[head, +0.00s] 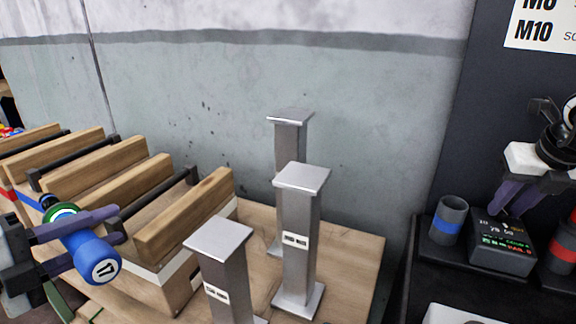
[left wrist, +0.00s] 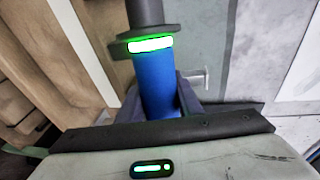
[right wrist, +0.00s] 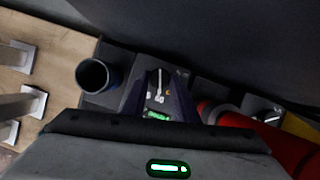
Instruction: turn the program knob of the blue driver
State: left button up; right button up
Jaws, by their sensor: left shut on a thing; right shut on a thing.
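My left gripper (head: 122,224) is shut around the blue driver (head: 92,258), whose rounded blue end marked 17 faces the head camera. A ring on the driver glows green, also in the left wrist view (left wrist: 158,85). My right gripper (head: 503,211) points down with its fingertips at the top of a black control box (head: 498,263). The box has a lit display (head: 505,238) with white, green and red writing. In the right wrist view (right wrist: 158,92) the fingertips close over this box.
A dark cup with a blue band (head: 449,222) stands just left of the box, and one with a red band (head: 563,248) to its right. Several metal posts (head: 300,235) and a wooden slotted rack (head: 190,215) stand between my arms. A grey wall is behind.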

dwell(0.4)
jog(key=o, duration=1.1)
jog(key=shift+c, duration=0.2)
jog(key=shift+r, duration=0.1)
jog(key=p+v, duration=0.1)
jog(key=v, duration=1.1)
jog(key=shift+a, duration=0.1)
